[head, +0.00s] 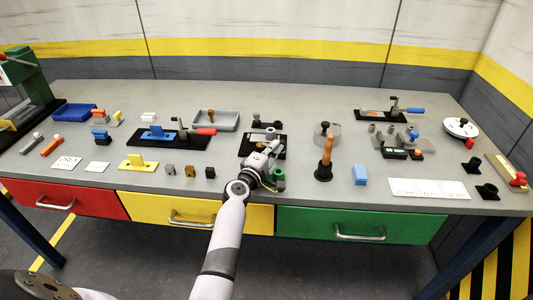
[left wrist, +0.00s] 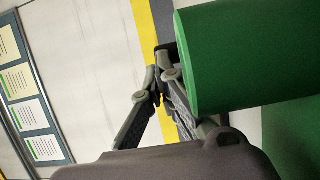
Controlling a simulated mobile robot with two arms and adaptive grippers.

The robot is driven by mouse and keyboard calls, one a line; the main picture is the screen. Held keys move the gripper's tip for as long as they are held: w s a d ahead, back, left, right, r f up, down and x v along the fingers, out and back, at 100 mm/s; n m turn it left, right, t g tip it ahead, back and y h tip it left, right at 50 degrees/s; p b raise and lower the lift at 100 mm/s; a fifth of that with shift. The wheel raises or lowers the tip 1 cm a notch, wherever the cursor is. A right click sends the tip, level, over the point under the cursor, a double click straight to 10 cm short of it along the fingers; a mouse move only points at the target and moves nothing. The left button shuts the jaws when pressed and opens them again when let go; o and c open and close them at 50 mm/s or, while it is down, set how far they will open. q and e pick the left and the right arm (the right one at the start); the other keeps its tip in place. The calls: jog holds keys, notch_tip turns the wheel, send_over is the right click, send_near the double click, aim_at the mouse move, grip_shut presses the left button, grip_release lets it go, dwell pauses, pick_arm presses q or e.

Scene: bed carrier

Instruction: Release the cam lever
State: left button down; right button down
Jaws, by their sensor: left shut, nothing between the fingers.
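A small fixture on a black base plate (head: 249,149) sits at the middle of the bench, with grey metal parts on it. I cannot make out which part is the cam lever, as my gripper covers some of it. My left gripper (head: 272,148) is over the front right of this plate, its fingers shut and empty. A green cylinder (head: 279,175) stands right beside the gripper. In the left wrist view a large green cylinder (left wrist: 245,55) fills the upper right, beside the shut fingers (left wrist: 157,78); I cannot tell if they touch. My right gripper is out of view.
Toggle clamps with a red handle (head: 204,131) and a blue handle (head: 414,110) stand left and back right. A white sheet (head: 428,188) lies at the front right.

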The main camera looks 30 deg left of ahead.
pick_arm(q)
jog(key=shift+w+f, duration=0.15)
jog(key=shift+w, duration=0.05)
jog(key=shift+w+a, duration=0.15)
jog(key=shift+w, duration=0.05)
jog(key=shift+w+d+b, duration=0.25)
jog(key=shift+w+b, duration=0.1)
jog(key=shift+w, duration=0.2)
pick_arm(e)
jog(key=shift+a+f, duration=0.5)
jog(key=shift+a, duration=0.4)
pick_arm(q)
jog(key=shift+d, duration=0.1)
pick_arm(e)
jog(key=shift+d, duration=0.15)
